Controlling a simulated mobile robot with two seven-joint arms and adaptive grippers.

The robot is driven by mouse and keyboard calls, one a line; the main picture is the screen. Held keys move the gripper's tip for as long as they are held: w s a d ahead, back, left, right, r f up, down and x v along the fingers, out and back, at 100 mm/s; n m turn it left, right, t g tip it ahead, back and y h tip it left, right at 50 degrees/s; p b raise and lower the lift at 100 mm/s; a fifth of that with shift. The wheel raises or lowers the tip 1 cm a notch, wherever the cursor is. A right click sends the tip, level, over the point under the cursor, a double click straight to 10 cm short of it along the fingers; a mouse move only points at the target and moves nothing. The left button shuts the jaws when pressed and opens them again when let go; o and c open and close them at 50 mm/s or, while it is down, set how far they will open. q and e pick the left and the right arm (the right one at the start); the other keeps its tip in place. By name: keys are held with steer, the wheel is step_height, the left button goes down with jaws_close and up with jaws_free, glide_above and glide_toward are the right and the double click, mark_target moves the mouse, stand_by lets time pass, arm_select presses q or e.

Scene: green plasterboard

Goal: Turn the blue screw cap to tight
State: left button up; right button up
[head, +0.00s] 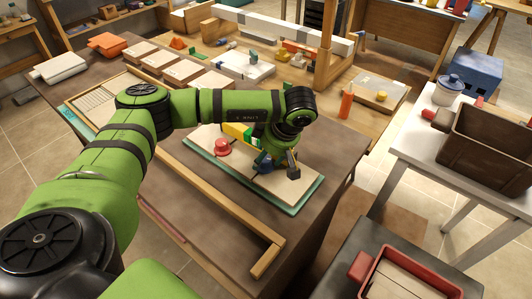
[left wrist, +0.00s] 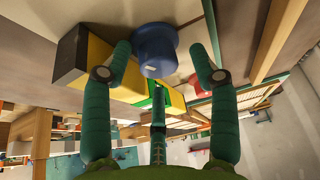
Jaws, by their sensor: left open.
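The blue screw cap (left wrist: 157,46) is in the left wrist view, in the gap between the spread fingers of my left gripper (left wrist: 160,58). Gaps show on both sides of it, so the fingers seem not to press on it. In the head view the blue cap (head: 262,162) is partly hidden by my left gripper (head: 276,166), which points down over a pale board with a green edge (head: 301,204). My left gripper is open. My right gripper is in neither view.
A yellow, green and black block (head: 236,133) stands close beside the cap. A red knob-like piece (head: 222,147) is on the same board to the left. A wooden strip (head: 222,212) runs along the table in front. A red tray (head: 362,270) lies at lower right.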

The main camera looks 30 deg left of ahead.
arm_select(q)
steer(key=shift+a+f, duration=0.1)
steer(key=shift+f, duration=0.1)
steer(key=c, duration=1.1)
steer(key=m+b, duration=0.1)
steer(key=m+t+b, duration=0.1)
steer(key=m+b, duration=0.1)
steer(key=shift+a+f, duration=0.1)
steer(key=shift+f, duration=0.15)
steer(key=shift+r+m+t+b, duration=0.3)
steer(key=shift+m+b, duration=0.15)
steer(key=shift+m, duration=0.15)
steer(key=shift+r, duration=0.1)
steer(key=o, duration=1)
steer(key=shift+o, duration=0.5)
steer(key=shift+s+a, duration=0.1)
steer(key=shift+a, duration=0.05)
